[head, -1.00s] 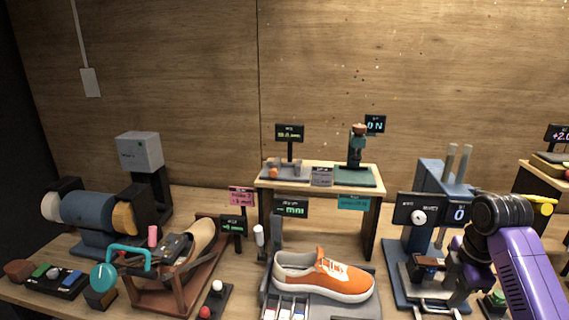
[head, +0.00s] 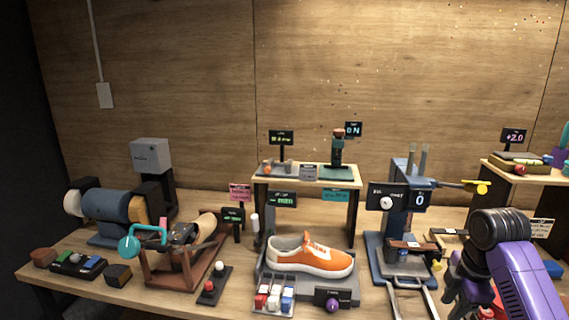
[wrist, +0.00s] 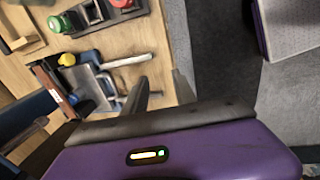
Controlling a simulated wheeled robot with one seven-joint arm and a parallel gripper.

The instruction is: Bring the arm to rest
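My arm (head: 505,255), purple with a black joint, stands at the right of the head view, in front of the bench's right part. Its fingertips cannot be made out there. In the wrist view my gripper (wrist: 162,90) shows two dark fingers apart, with nothing between them. It hangs over the bench's front edge, with grey floor beside it. An orange and white sneaker (head: 312,256) sits on a grey stand in the middle of the bench, well left of my arm.
A blue press (head: 400,225) stands left of my arm. A tray of small blocks (head: 272,298) and a purple knob (head: 332,305) are at the front. A grinder (head: 105,208) and a brown rack (head: 185,265) stand at the left. Floor (wrist: 225,60) before the bench is clear.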

